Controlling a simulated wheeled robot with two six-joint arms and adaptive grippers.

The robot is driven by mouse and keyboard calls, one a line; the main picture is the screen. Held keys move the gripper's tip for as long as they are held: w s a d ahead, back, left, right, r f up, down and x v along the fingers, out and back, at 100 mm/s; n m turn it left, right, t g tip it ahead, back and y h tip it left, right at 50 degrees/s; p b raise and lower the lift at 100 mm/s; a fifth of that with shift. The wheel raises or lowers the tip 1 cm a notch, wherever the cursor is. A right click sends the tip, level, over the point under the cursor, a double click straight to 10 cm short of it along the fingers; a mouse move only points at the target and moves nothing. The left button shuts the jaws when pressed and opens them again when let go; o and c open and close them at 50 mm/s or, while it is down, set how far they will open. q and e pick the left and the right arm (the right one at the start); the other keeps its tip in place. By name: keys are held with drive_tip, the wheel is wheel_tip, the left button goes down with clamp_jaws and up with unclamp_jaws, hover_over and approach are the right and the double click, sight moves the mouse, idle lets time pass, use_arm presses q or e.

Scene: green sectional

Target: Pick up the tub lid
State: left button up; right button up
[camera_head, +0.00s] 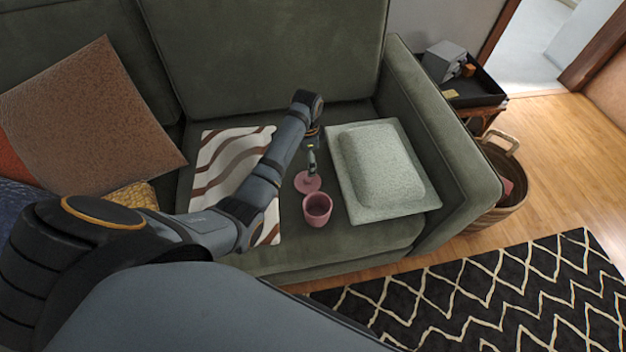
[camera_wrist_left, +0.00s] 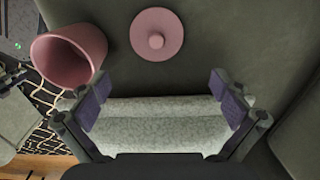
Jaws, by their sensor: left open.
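The tub lid (camera_head: 304,188) is a flat pink disc with a small round knob. It lies on the green sofa seat, and it shows at the top of the left wrist view (camera_wrist_left: 146,44). The pink tub (camera_head: 317,210) stands open beside it, nearer the seat's front edge, and also shows in the left wrist view (camera_wrist_left: 68,55). My left gripper (camera_head: 311,165) is open and empty. In the head view it overlaps the lid's far side; in the left wrist view its spread fingers (camera_wrist_left: 163,97) are apart from the lid. My right gripper is out of view.
A pale green cushion-like slab (camera_head: 380,168) lies right of the lid; a striped cloth (camera_head: 215,165) lies left, partly behind my arm. The sofa arm (camera_head: 440,150) bounds the right. A basket (camera_head: 512,185) and a black tray (camera_head: 480,88) stand beyond it.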

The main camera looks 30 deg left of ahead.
sight(307, 178)
use_arm(q)
drive_tip(key=shift+s+f, duration=0.1)
drive_tip(key=shift+f, duration=0.25)
drive_tip(key=shift+s+d+f, duration=0.1)
wheel_tip(307, 178, down, 5)
drive_tip(key=shift+s+d+f+b, duration=0.1)
drive_tip(key=shift+b, duration=0.75)
drive_tip(key=f, duration=0.1)
drive_tip(key=f+b, duration=0.1)
drive_tip(key=f, duration=0.2)
drive_tip(key=shift+a+f+b, duration=0.35)
drive_tip(key=shift+b, duration=0.05)
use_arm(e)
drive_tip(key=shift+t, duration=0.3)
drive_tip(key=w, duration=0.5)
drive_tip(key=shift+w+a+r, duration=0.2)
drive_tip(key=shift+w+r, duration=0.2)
use_arm(q)
drive_tip(key=shift+r, duration=0.1)
drive_tip(key=shift+c, duration=0.4)
